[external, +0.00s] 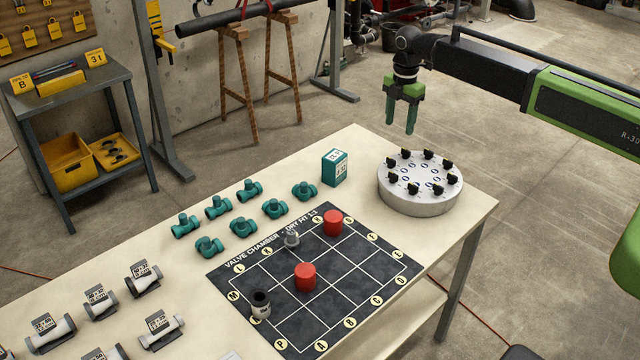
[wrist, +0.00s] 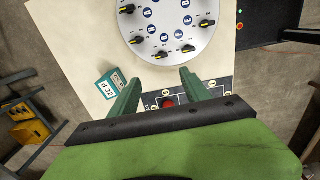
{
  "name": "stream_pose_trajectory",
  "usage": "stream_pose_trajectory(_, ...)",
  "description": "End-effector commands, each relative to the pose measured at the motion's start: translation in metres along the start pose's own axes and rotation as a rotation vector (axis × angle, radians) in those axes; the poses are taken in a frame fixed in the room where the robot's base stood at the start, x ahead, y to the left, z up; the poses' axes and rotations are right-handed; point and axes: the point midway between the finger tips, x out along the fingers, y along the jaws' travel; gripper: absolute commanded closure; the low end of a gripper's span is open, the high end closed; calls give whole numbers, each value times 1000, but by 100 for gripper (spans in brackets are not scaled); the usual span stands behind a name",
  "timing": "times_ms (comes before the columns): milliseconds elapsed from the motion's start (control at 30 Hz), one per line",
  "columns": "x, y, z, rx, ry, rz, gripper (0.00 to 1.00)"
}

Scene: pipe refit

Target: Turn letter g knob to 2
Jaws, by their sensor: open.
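A round white knob panel (external: 420,200) stands at the right end of the table, with black knobs around its top. The panel fills the top of the wrist view (wrist: 172,12). Several black knobs with yellow pointer marks show there, such as one at the lower edge (wrist: 161,54). Blue round letter labels sit inward of the knobs. I cannot read them surely enough to tell which knob is g, or where it points. My gripper (external: 400,128) is open and empty, pointing down above the table, up and left of the panel in the external view. Its two green fingers show in the wrist view (wrist: 159,80), apart from the knobs.
A teal box (external: 335,168) stands just left of the panel. A dark grid mat (external: 345,255) carries two red cylinders (external: 305,276) and small fittings. Teal pipe fittings (external: 218,207) lie further left. Space above the panel is clear.

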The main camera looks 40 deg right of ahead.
Motion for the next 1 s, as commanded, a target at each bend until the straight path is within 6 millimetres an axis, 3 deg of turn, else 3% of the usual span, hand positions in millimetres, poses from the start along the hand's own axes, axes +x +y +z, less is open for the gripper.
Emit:
stream_pose_trajectory(167, 2, -3, 3, 4, 4, -12, 45)
stream_pose_trajectory(367, 18, -3, 3, 3, 3, -10, 45)
stream_pose_trajectory(1000, 145, -3, 2, 3, 3, -9, 45)
